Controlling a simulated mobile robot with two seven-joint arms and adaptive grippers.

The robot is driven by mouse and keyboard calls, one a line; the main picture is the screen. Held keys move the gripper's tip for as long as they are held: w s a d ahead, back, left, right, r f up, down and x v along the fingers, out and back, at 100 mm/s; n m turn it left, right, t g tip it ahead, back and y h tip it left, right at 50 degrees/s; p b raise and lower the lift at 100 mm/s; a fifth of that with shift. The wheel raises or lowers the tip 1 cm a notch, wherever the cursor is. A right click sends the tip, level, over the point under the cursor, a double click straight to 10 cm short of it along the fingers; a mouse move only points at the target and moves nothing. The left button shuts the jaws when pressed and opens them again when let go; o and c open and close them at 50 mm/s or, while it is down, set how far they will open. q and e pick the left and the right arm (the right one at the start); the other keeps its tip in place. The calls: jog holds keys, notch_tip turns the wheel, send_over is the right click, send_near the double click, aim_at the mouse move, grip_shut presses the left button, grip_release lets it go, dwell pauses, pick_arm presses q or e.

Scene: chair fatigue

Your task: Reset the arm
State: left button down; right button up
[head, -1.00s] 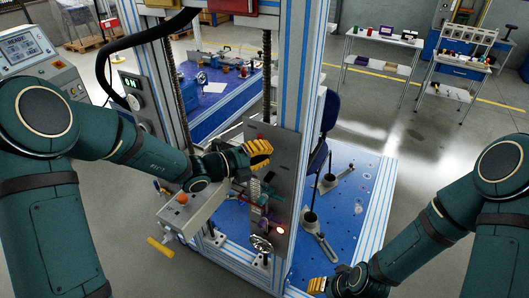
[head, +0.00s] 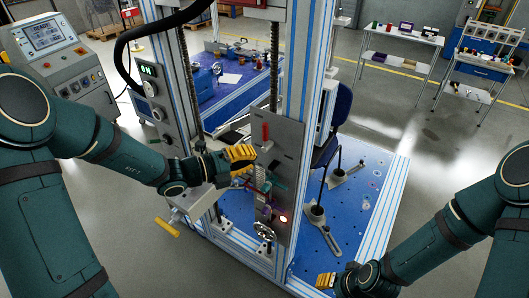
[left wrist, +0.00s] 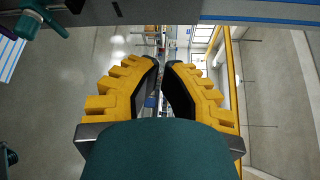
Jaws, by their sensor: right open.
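A grey upright plate (head: 288,150) on the tall test frame carries a red handle (head: 265,132), which stands upright near its top. Below it are a small coil spring, teal and purple parts and a lit lamp (head: 283,219). I cannot tell which part is the arm to reset. My left gripper (head: 243,157) is at the plate's left edge, left of and below the red handle. Its yellow fingers (left wrist: 163,65) show nothing between them in the left wrist view, and their tips look close together. My right gripper (head: 325,281) is open, low at the front of the blue base.
A control cabinet (head: 70,65) stands at the left. A yellow bar handle (head: 167,227) sticks out below my left arm. A blue chair (head: 340,110) stands behind the frame on the blue perforated base (head: 360,200). Two trolleys stand at the back right.

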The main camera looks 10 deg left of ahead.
pick_arm(q)
jog(key=shift+s+a, duration=0.35)
jog(key=shift+a, duration=0.1)
jog(key=s+d+f+n+g+y+b, duration=0.2)
jog(key=s+f+n, duration=0.3)
jog(key=f+n, duration=0.5)
jog(key=s+d+f+n+g+y+b, duration=0.2)
jog(key=s+f+n+g+y+b, duration=0.2)
jog(key=f+n, duration=0.7)
jog(key=s+d+f+n+g+y+b, duration=0.2)
jog(key=s+f+n, duration=0.5)
jog(key=f+n, duration=0.4)
notch_tip(320, 180, down, 6)
jog(key=shift+s+d+f+g+y+b, duration=0.1)
jog(key=shift+s+d+g+y+b, duration=0.3)
jog(key=shift+b, duration=0.75)
